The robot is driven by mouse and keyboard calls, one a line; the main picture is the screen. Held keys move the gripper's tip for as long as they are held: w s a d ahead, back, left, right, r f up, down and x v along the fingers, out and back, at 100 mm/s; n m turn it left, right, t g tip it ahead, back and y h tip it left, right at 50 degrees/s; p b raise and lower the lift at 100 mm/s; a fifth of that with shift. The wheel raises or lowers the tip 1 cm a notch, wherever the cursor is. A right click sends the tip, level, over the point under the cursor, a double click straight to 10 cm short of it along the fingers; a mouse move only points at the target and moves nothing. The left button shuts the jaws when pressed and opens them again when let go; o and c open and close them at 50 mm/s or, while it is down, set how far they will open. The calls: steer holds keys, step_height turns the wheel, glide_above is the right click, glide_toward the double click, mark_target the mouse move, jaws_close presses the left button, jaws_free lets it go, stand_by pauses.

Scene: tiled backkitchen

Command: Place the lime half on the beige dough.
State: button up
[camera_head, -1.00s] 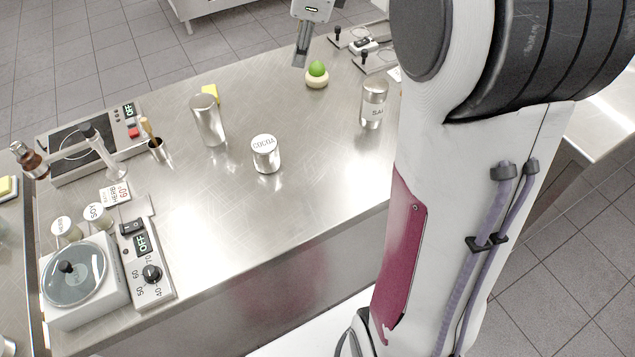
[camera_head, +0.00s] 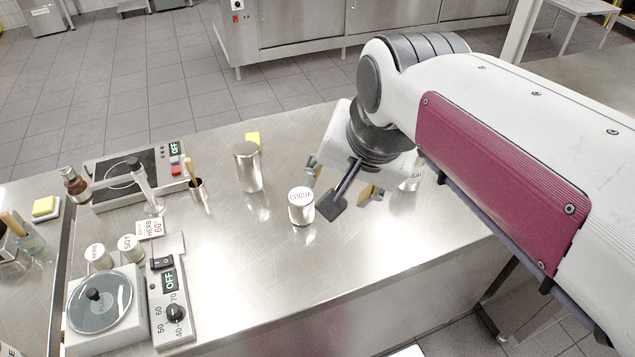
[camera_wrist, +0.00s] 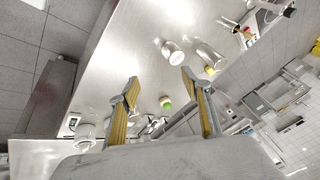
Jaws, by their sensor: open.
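In the wrist view the green lime half (camera_wrist: 167,105) shows against the beige dough (camera_wrist: 164,98) on the steel counter. They look in contact, with the lime on the dough. In the head view both are hidden behind my arm. My gripper (camera_wrist: 160,82) is open, its yellow-padded fingers spread wide with nothing between the pads. The lime and dough appear in the gap between the fingers, but farther off, apart from them. In the head view my gripper hangs over the counter, right of the cocoa tin.
The cocoa tin (camera_head: 301,206) stands close left of my gripper. A tall metal canister (camera_head: 248,167) and a yellow block (camera_head: 253,139) stand behind it. The salt shaker (camera_head: 411,183) is partly covered by my arm. The front-middle counter is clear.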

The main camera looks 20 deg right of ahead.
steer(key=s+a+f+n, duration=0.2)
steer(key=s+f+n, duration=0.2)
steer(key=s+n, duration=0.4)
steer(key=shift+s+f, duration=0.25)
steer(key=shift+s, duration=0.1)
